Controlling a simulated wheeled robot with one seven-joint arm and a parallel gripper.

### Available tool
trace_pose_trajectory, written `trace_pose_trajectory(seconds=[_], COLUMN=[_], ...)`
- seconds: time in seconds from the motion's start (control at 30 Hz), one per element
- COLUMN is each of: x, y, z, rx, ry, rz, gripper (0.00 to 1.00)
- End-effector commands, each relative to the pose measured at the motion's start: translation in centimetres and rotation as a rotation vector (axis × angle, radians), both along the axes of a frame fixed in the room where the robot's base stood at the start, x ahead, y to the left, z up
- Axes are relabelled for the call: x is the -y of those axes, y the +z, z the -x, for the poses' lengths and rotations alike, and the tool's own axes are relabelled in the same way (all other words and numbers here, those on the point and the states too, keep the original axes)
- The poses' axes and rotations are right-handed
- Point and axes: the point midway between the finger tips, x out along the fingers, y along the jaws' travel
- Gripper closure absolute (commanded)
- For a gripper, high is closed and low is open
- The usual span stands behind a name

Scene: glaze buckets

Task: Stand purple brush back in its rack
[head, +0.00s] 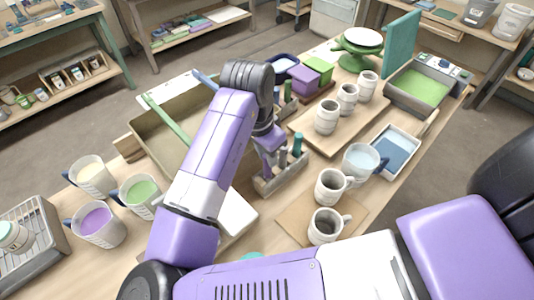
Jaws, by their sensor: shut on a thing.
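The brush rack (280,178) is a low grey-brown block near the middle of the worktable. A teal-handled brush (297,145) and a grey-handled brush (283,157) stand upright in it. My gripper (268,156) points down over the left part of the rack, close beside the grey brush. It is shut on the purple brush, which is mostly hidden by the jaws and my arm. I cannot tell whether the brush's lower end is inside a slot.
White mugs (326,117) stand on a board behind the rack. Dark-mouthed mugs (325,225) and a pale blue pitcher (360,162) are to the right. Glaze pitchers (98,224) stand at left. A large tray (155,125) lies behind my arm. Green handles (287,90) rise behind the gripper.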

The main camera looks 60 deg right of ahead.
Motion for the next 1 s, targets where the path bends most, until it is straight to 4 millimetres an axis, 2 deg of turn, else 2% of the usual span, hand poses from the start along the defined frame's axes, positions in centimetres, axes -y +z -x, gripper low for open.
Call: trace_pose_trajectory(seconds=[0.47, 1.0], x=[0.00, 0.00], y=[-0.95, -1.01], z=[0.00, -0.01], rx=[0.000, 0.000], ry=[0.000, 0.000], rz=[0.000, 0.000], gripper=[1.00, 1.00])
